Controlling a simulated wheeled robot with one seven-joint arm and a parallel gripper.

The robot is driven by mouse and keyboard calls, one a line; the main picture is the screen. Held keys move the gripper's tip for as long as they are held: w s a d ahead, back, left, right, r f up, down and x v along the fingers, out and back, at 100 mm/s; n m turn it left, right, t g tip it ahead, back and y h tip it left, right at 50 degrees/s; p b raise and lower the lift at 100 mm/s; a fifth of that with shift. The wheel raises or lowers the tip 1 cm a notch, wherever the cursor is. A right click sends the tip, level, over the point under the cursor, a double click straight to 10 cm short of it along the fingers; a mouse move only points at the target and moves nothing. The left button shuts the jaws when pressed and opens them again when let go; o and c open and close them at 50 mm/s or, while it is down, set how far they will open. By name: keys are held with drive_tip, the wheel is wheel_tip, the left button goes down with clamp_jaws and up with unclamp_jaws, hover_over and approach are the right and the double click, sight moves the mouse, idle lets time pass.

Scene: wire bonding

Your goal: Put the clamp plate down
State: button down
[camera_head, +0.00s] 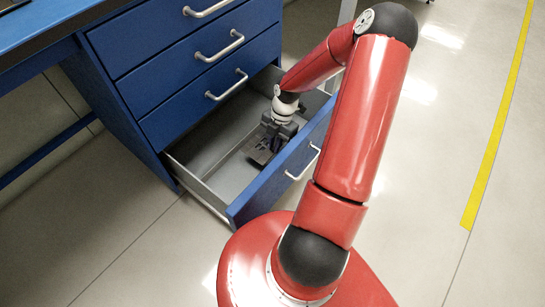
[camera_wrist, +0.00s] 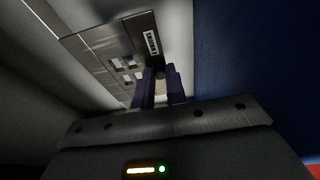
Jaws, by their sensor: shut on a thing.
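The clamp plate (camera_wrist: 112,50) is a flat grey metal plate with small square windows and a white printed label. My gripper (camera_wrist: 159,75) is shut on its edge, with two dark fingers. In the head view my gripper (camera_head: 272,137) is inside the open bottom drawer, and the plate (camera_head: 262,152) shows as a small dark piece under it. The drawer (camera_head: 212,160) has a grey inside and a blue front. I cannot tell whether the plate touches the drawer floor. Part of the plate is hidden by the fingers.
The blue drawer cabinet (camera_head: 160,60) has several shut drawers with silver handles above the open one. The drawer's blue front wall (camera_head: 300,150) stands close beside the gripper. The left part of the drawer floor is bare. A yellow line (camera_head: 498,120) runs along the floor at right.

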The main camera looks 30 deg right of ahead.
drive_tip(key=shift+f+b, duration=0.4)
drive_tip(key=shift+f, duration=3.4)
drive_tip(key=shift+f, duration=0.1)
drive_tip(key=c, duration=1.4)
unclamp_jaws()
drive_tip(key=shift+c, duration=0.2)
